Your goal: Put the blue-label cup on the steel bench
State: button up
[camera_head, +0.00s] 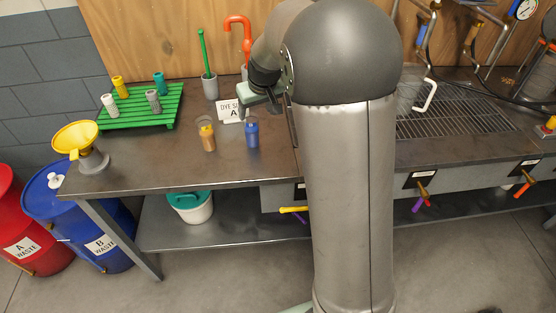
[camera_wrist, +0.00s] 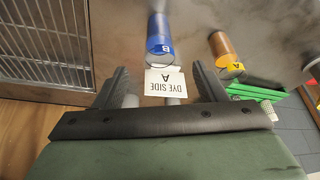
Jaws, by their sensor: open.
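The blue-label cup (camera_head: 252,134) holds blue contents and stands upright on the steel bench (camera_head: 165,162), left of my column. In the wrist view the cup (camera_wrist: 159,30) shows a blue label marked B, beyond the gap between my fingers. A yellow-label cup (camera_head: 207,138) with amber contents stands to its left; it also shows in the wrist view (camera_wrist: 225,50), with an A. My gripper (camera_wrist: 163,84) is open and empty, with the blue-label cup ahead of it and not between the fingers. In the head view my gripper (camera_head: 264,97) hangs behind the cup, its fingers partly hidden.
A "DYE SIDE A" sign (camera_head: 229,111) stands behind the cups. A green rack (camera_head: 140,120) with several small bottles, a yellow funnel (camera_head: 76,137) and a grey holder (camera_head: 210,87) are to the left. A grating (camera_head: 450,115) lies right. The bench front left is clear.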

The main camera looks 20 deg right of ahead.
jog(key=s+a+f+m+g, duration=0.1)
jog(key=s+g, duration=0.2)
jog(key=s, duration=3)
jog(key=shift+s+f+m+g+h, duration=0.3)
jog(key=shift+s+m+g+h, duration=0.05)
jog(key=shift+m+g+h, duration=0.05)
